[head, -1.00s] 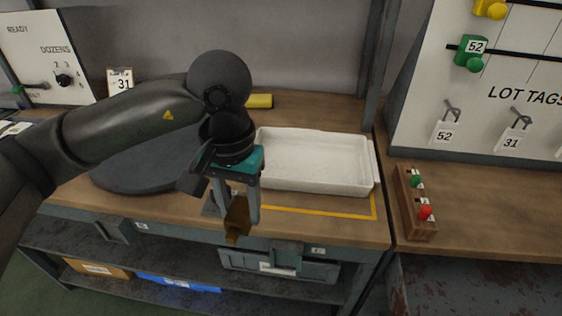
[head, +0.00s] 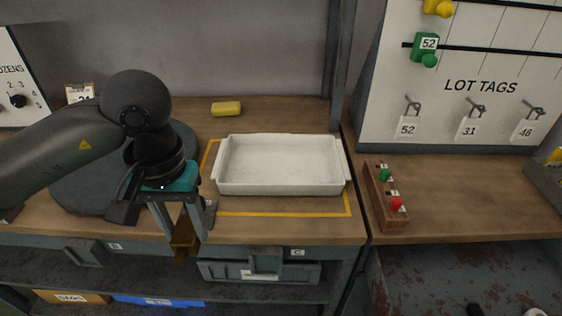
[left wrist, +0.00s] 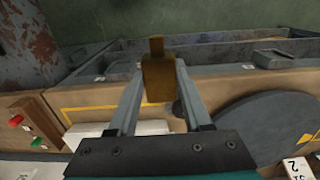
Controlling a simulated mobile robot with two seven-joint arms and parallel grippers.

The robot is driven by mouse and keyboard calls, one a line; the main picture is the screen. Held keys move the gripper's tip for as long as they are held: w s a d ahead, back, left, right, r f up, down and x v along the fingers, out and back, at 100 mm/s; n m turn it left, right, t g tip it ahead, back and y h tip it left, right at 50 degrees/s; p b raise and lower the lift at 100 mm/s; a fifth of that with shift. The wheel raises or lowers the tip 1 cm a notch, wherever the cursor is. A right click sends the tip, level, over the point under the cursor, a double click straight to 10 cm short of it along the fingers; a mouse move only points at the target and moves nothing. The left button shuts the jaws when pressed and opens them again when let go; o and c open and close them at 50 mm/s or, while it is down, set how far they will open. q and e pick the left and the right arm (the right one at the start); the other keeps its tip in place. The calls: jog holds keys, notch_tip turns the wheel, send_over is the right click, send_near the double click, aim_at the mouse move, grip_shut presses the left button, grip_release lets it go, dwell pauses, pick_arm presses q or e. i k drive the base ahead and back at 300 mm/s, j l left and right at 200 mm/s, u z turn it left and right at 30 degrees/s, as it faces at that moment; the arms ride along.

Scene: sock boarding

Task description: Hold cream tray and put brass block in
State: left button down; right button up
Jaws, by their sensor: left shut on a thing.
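The cream tray (head: 280,188) sits empty on the wooden bench, inside a yellow outline. My left gripper (head: 184,232) is to the left of the tray and near the bench's front edge, pointing down. It is shut on the brass block (head: 182,246), which hangs between its fingertips. The block also shows in the left wrist view (left wrist: 158,80), between the two fingers, with a narrower stub at its end. A pale corner of the tray (left wrist: 150,127) shows behind the fingers there. My right gripper is not in view.
A dark round disc (head: 75,185) lies left of the tray, behind my left arm. A yellow block (head: 226,108) lies behind the tray. A wooden rack with green and red pegs (head: 384,198) stands to the right. A lot-tags board (head: 470,60) stands at the back right.

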aim_at(244, 167)
jog(key=i+j, duration=0.15)
jog(key=j, duration=0.25)
jog(key=i+j, duration=0.2)
jog(key=j, duration=0.2)
jog(key=i+j+z, duration=0.15)
jog(key=j+z, duration=0.65)
jog(key=z, duration=0.45)
jog(key=i+j, duration=0.05)
